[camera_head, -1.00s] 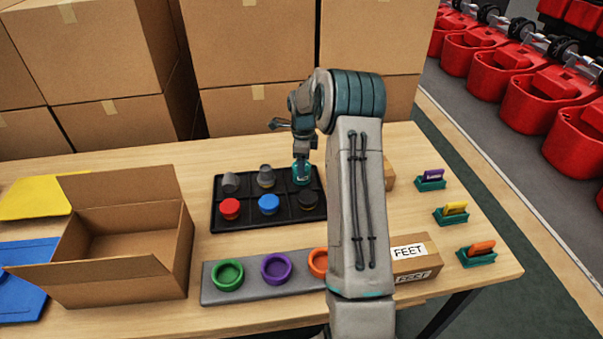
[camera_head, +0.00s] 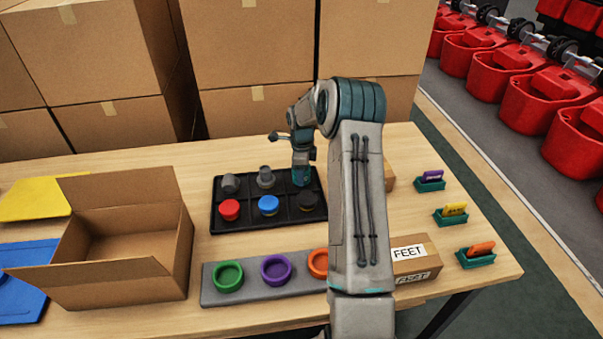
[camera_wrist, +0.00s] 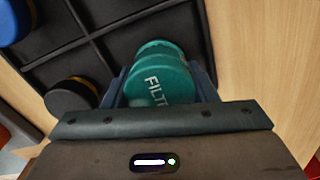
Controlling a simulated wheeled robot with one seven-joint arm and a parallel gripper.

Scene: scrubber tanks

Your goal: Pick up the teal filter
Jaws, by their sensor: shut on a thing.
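The teal filter (camera_wrist: 160,75) carries white lettering and sits between the two fingers of my gripper (camera_wrist: 160,92) in the wrist view. My gripper is shut on it. In the head view my gripper (camera_head: 302,178) points down over the back right compartment of the black tray (camera_head: 225,222), and the filter there is largely hidden by the fingers. I cannot tell whether the filter still touches the tray floor.
An open cardboard box (camera_head: 120,285) stands left. A grey rack with coloured rings (camera_head: 245,290) lies in front.

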